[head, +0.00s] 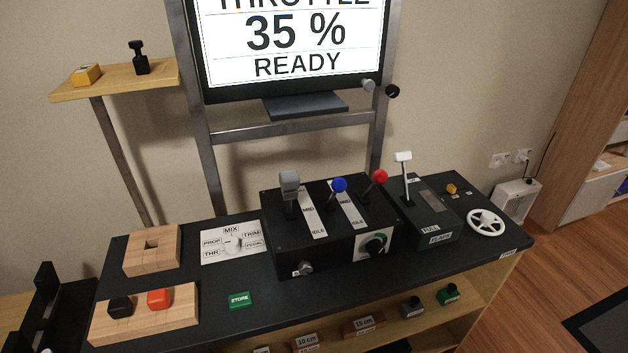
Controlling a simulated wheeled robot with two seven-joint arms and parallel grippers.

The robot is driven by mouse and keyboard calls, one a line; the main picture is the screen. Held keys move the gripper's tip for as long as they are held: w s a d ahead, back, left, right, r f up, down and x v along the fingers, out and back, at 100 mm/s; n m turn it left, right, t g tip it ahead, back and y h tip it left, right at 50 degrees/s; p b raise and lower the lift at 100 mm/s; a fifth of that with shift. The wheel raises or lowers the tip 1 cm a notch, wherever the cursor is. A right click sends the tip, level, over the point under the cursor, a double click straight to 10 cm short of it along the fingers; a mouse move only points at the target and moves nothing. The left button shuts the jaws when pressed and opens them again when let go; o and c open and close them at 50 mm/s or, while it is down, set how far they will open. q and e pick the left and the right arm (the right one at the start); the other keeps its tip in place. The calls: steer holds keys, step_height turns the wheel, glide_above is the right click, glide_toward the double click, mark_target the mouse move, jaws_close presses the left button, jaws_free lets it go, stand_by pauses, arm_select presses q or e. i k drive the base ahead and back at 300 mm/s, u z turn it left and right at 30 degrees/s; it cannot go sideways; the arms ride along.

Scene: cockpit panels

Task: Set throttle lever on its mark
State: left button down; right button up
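The throttle lever appears to be the grey-handled lever (289,187) at the left of the black lever box (288,242). It stands roughly upright in its slot, beside a white scale strip (313,215) marked MID and IDLE. The mark for the lever cannot be made out. The monitor (292,40) above reads THROTTLE, 35 % and READY.
Blue (338,185) and red (379,177) knobbed levers stand close to the right. Further right are a white-handled lever (403,158) and a white handwheel (487,222). A selector plate (216,254) lies left. A black upright-sided object (45,290) is at lower left. Space above the levers is clear.

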mark_target(288, 196)
steer(key=z, duration=1.6)
steer(key=k, duration=0.75)
steer(key=u, duration=0.95)
steer(key=i, duration=0.5)
steer(key=z, duration=0.1)
